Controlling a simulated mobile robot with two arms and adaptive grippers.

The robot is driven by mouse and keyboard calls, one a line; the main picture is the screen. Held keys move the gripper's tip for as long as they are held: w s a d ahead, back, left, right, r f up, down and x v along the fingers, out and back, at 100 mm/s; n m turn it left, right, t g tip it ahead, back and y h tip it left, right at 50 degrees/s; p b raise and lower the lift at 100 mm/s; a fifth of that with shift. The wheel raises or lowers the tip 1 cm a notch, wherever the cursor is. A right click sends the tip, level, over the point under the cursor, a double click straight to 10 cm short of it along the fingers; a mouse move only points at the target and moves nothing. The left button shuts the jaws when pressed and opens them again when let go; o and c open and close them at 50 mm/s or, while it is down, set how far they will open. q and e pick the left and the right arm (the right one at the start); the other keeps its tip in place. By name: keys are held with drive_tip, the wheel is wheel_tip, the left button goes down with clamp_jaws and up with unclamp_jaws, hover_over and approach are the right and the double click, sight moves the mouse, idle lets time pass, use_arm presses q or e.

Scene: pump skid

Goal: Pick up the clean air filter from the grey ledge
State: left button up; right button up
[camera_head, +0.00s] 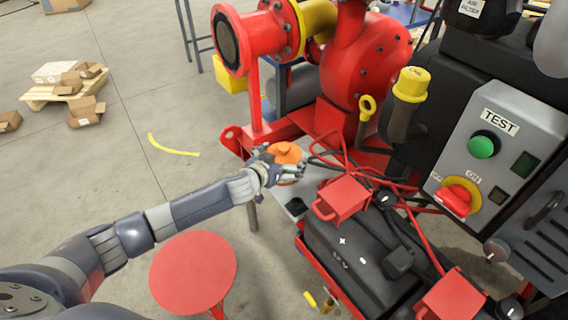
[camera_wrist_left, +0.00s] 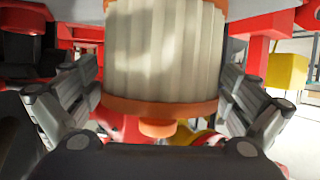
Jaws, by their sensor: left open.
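The clean air filter is a white pleated cylinder with an orange end cap. In the left wrist view the filter (camera_wrist_left: 165,50) stands upright in the picture, its orange cap towards me, between the two fingers. In the head view its orange top (camera_head: 285,152) shows at the grey ledge (camera_head: 292,203), partly behind my left gripper. My left gripper (camera_head: 283,172) is open around the filter, with a finger on each side; in the left wrist view its fingers (camera_wrist_left: 160,108) look apart from the filter. My right gripper is not in view.
A red pump (camera_head: 365,60) stands just behind the ledge. Red cables and a black battery (camera_head: 350,250) with red terminal covers lie to the right. A grey TEST panel (camera_head: 495,150) is further right. A round red stool (camera_head: 193,272) stands below my left arm.

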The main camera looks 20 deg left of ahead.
use_arm(q)
drive_tip(key=c, duration=0.9)
drive_tip(key=shift+c, duration=0.3)
drive_tip(key=shift+r, duration=0.15)
